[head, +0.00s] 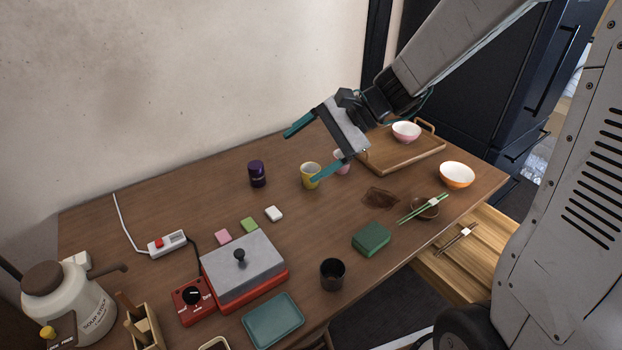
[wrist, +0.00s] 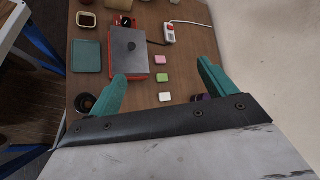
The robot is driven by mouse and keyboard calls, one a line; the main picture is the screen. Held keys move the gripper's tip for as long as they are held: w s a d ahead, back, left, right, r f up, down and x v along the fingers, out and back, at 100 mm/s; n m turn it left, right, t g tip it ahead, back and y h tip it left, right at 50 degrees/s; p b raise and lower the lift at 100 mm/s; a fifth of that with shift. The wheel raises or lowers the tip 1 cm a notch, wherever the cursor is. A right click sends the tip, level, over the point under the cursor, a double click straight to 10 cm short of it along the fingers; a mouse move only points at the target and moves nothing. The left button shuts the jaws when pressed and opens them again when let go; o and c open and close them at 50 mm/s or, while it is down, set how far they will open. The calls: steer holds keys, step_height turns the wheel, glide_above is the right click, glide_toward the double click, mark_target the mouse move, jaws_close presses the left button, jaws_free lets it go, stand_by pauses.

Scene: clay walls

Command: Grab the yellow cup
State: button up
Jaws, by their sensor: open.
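The yellow cup (head: 311,174) stands upright on the brown wooden table in the head view, near the middle of the table's far half. My gripper (head: 312,152) is open and empty, with teal fingers spread wide. In the head view its lower fingertip overlaps the cup's right side; I cannot tell whether they touch. In the wrist view my gripper (wrist: 161,83) shows both fingers apart with nothing between them but table and small blocks beyond. The yellow cup is not visible in the wrist view.
A purple canister (head: 257,173) stands left of the cup and a pink cup (head: 342,162) close on its right. A wooden tray (head: 410,157) with a pink bowl is behind right. A grey-lidded red box (head: 243,269) and a dark cup (head: 332,274) stand nearer.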

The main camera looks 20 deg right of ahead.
steer(key=w+d+f+m+t+y, duration=0.1)
steer(key=w+d+f+m+t, duration=0.1)
steer(key=w+f+m, duration=0.3)
steer(key=w+d+f+m+t, duration=0.2)
steer(key=w+f+m+t, duration=0.15)
steer(key=w, duration=0.35)
steer(key=m+t+h, duration=0.4)
steer(key=m, duration=0.5)
glide_toward(310, 172)
steer(key=shift+s+a+r, duration=0.2)
steer(key=shift+a+r, duration=0.4)
steer(key=shift+a, duration=0.25)
steer(key=shift+w+a+f, duration=0.1)
steer(key=shift+w+f, duration=0.1)
steer(key=shift+w, duration=0.05)
steer(key=x, duration=0.6)
steer(key=shift+w+a+f, duration=0.1)
steer(key=shift+w+a, duration=0.1)
steer(key=shift+a, duration=0.2)
steer(key=c, duration=1.1)
